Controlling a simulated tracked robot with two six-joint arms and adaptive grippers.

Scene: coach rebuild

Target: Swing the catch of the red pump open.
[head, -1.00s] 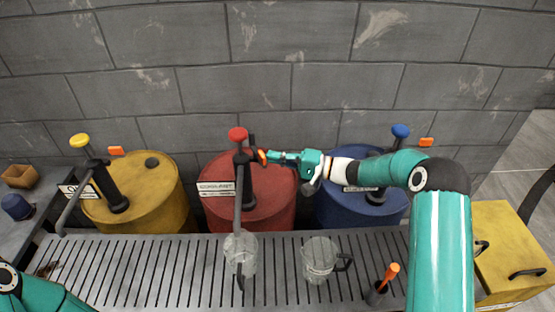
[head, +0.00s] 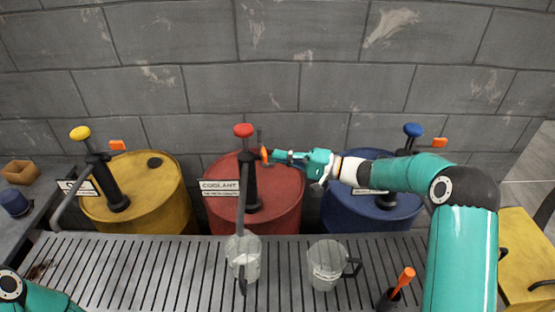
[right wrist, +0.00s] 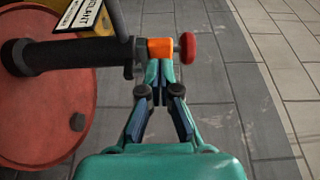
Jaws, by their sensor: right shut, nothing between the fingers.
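The red pump (head: 251,185) stands on the red drum (head: 285,195), with a red knob (head: 243,130) on top and a long spout toward the front. Its orange catch (head: 264,154) is beside the pump head. In the right wrist view the catch (right wrist: 160,48) lies between the black collar and the red knob (right wrist: 187,47). My right gripper (head: 276,156) comes in from the right. Its fingers are shut and empty, and the fingertips (right wrist: 158,72) are at the catch, seemingly touching it. Only part of my left arm shows at bottom left; its gripper is out of view.
A yellow drum (head: 150,205) and a blue drum (head: 345,212) with similar pumps stand either side. A clear jug (head: 250,262) is under the red pump's spout. Another jug (head: 322,270) and an orange-handled tool (head: 404,279) are on the slatted grate (head: 130,270). A block wall is behind.

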